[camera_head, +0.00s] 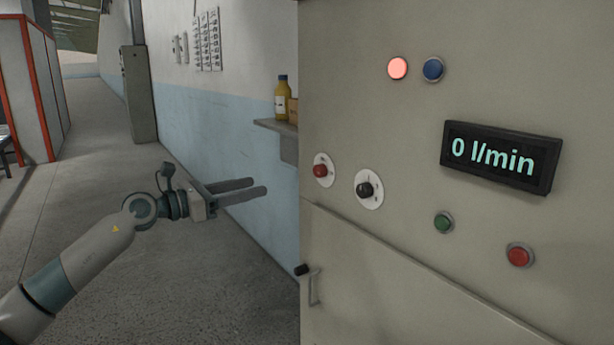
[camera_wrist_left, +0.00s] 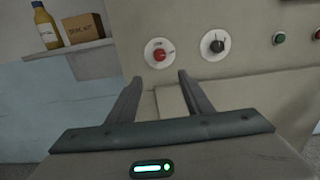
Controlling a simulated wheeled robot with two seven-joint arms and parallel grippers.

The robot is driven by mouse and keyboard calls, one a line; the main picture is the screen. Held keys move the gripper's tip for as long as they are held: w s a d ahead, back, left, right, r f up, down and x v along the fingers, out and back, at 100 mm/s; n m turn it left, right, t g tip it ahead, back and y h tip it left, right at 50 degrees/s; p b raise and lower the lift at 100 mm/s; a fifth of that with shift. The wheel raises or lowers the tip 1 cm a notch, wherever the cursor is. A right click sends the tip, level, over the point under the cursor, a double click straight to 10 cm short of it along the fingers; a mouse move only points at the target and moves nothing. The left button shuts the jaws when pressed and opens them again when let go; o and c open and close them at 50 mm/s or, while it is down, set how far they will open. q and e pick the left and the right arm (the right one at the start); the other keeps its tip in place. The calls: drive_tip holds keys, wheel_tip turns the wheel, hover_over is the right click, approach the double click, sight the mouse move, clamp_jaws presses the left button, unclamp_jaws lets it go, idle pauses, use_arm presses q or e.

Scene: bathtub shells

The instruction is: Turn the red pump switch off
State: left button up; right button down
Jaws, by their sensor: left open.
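The red pump switch (camera_head: 320,171) is a red knob on a round white plate, at the left of the grey control panel (camera_head: 400,140). It also shows in the left wrist view (camera_wrist_left: 159,54), above and between the fingers. My left gripper (camera_head: 259,187) is open and empty, to the left of the switch and apart from it. Its fingers point toward the panel. In the left wrist view a black knob (camera_wrist_left: 216,45) on a white plate is right of the red one; it shows in the head view (camera_head: 365,189) too. My right gripper is not in view.
A display (camera_head: 501,157) reads 0 l/min. A lit red lamp (camera_head: 397,68) and a blue one (camera_head: 433,69) are above; green (camera_head: 443,222) and red (camera_head: 519,255) buttons are below. A shelf (camera_head: 275,126) holds a yellow bottle (camera_head: 283,98) and box. A handle (camera_head: 311,287) juts out lower down.

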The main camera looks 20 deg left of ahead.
use_arm(q)
drive_tip(key=shift+w, duration=0.1)
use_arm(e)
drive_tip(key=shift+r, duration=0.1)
use_arm(q)
drive_tip(key=p, duration=0.3)
approach(316, 173)
drive_tip(key=p+x, duration=0.1)
drive_tip(key=x, duration=0.5)
drive_tip(key=shift+r+p, duration=0.1)
drive_tip(key=shift+p, duration=0.2)
drive_tip(key=shift+w+d, duration=0.35)
drive_tip(key=shift+w, duration=0.15)
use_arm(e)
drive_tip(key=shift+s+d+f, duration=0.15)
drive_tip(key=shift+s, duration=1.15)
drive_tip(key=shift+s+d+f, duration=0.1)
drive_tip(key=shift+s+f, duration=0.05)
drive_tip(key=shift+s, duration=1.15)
use_arm(q)
drive_tip(key=c, duration=1.1)
